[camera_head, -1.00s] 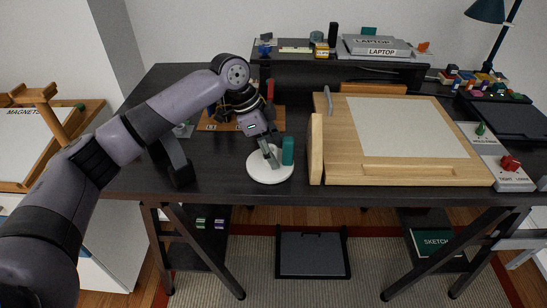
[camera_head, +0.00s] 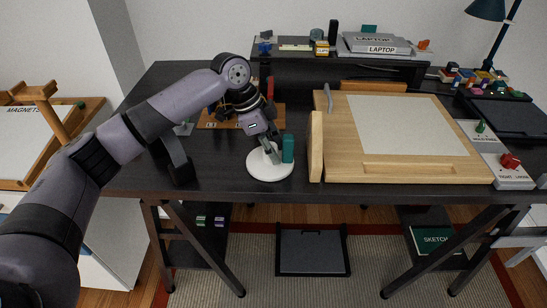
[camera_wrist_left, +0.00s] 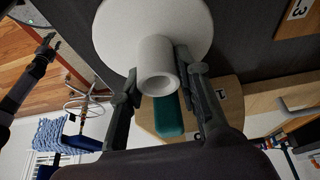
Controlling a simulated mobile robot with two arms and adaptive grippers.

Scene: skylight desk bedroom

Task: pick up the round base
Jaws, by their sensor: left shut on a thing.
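The round base is a white disc (camera_head: 262,174) with a short white hollow post, near the desk's front edge, left of the drawing board. In the left wrist view, the disc (camera_wrist_left: 120,30) and its post (camera_wrist_left: 157,66) show between the two fingers. My left gripper (camera_head: 272,152) comes down from above and is shut on the post. I cannot tell whether the disc is clear of the desk. A teal block (camera_head: 288,149) stands close beside the fingers, and it also shows in the wrist view (camera_wrist_left: 168,115).
A wooden drawing board (camera_head: 395,172) is just right of the base. A wooden panel (camera_head: 215,123) lies behind my gripper. A grey control box (camera_head: 512,178) is at the right. The dark desk (camera_head: 140,177) is clear at its front left.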

